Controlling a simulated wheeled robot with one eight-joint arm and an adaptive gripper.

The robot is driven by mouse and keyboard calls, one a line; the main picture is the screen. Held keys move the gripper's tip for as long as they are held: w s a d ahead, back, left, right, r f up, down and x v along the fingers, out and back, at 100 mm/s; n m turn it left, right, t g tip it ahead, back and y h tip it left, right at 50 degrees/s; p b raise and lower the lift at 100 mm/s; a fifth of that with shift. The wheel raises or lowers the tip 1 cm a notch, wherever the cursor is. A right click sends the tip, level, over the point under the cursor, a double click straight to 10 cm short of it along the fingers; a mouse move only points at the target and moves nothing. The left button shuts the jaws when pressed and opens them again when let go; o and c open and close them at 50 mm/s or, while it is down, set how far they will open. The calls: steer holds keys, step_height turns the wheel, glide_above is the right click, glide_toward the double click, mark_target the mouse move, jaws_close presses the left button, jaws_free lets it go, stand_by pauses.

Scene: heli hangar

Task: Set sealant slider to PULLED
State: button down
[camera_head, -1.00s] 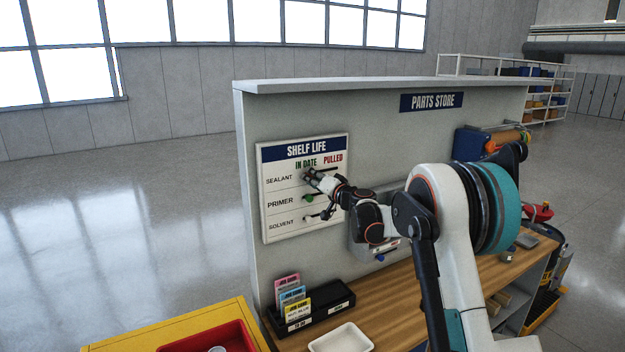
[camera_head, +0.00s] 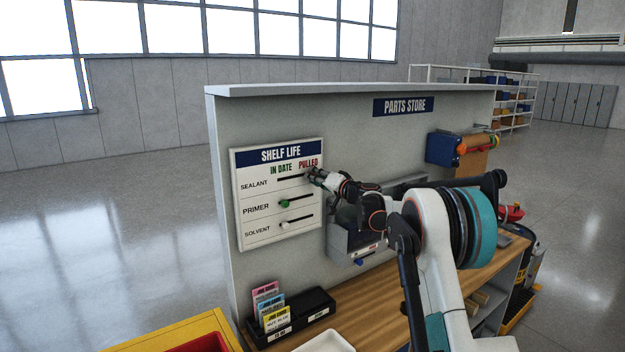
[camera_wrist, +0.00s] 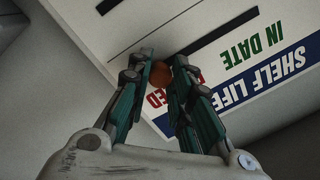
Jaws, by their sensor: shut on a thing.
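The white SHELF LIFE board (camera_head: 246,228) hangs on the grey panel, with IN DATE and PULLED columns. The sealant row's dark slot (camera_head: 290,179) shows bare to the left of my gripper (camera_head: 312,176). My gripper is at the right end of this slot, under PULLED. In the wrist view, my gripper (camera_wrist: 167,72) is shut on the orange-red sealant slider knob (camera_wrist: 160,75), partly covered by the fingers. In the head view the fingers hide the knob. The green primer knob (camera_head: 285,204) and white solvent knob (camera_head: 284,225) sit left in their slots.
A wooden counter (camera_head: 375,306) below holds a black card rack (camera_head: 318,306) and a white tray (camera_head: 325,342). A grey box (camera_head: 345,244) is mounted right of the board, close under my arm. A blue roll holder (camera_head: 447,148) is further right.

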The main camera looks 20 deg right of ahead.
steer(key=c, duration=1.6)
jaws_free()
steer(key=shift+d, duration=0.2)
steer(key=shift+o, duration=0.9)
steer(key=shift+d, duration=0.15)
steer(key=v, duration=1.1)
steer(key=shift+s, duration=0.45)
